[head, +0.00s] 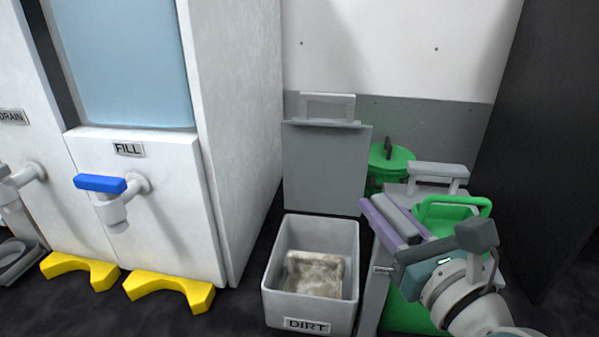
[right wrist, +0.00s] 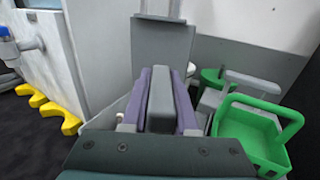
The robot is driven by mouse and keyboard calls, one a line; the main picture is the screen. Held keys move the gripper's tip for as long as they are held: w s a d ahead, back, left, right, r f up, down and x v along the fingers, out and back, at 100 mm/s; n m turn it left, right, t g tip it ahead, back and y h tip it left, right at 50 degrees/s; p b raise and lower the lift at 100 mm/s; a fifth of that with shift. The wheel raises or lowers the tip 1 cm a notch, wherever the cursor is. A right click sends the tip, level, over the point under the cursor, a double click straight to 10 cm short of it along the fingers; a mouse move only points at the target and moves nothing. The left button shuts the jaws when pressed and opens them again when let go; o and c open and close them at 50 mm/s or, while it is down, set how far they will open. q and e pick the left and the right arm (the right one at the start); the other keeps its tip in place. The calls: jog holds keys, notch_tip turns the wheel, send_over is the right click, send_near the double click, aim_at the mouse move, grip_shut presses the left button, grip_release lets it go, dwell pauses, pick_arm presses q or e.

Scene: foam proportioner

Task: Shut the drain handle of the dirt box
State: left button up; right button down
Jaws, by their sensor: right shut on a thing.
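The dirt box (head: 312,307) is an open grey bin labelled DIRT on the floor, with a dirty brownish patch inside. A grey panel with a handle (head: 325,165) stands upright behind it and also shows in the right wrist view (right wrist: 160,48). My right gripper (head: 390,218) is to the right of the box. Its purple fingers (right wrist: 160,98) are shut on a grey bar-like handle (right wrist: 161,95). I cannot tell for sure whether this bar is the drain handle; its far end is hidden. My left gripper is not in view.
A white cabinet with a FILL label (head: 128,149) and a blue-handled tap (head: 100,184) stands at left, on yellow feet (head: 170,290). A green basket (right wrist: 250,125) is right of my gripper. A green lidded container (head: 390,160) stands behind. A dark panel (head: 548,150) bounds the right side.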

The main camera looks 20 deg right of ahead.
jog(key=shift+r+h, duration=0.1)
jog(key=shift+h, duration=0.2)
jog(key=m+h, duration=0.2)
jog(key=shift+d+g+h+p, duration=0.15)
jog(key=shift+g+h+p, duration=0.15)
jog(key=shift+h+p, duration=0.1)
jog(key=shift+s+d+m+g+h+b, duration=0.15)
jog(key=shift+m+g+h, duration=0.4)
jog(key=shift+m+h, duration=0.55)
jog(key=shift+d+m+g+h+b, duration=0.15)
jog(key=shift+m+g+h, duration=0.5)
jog(key=shift+h, duration=0.75)
jog(key=c, duration=0.7)
grip_release()
jog(key=shift+s, duration=0.1)
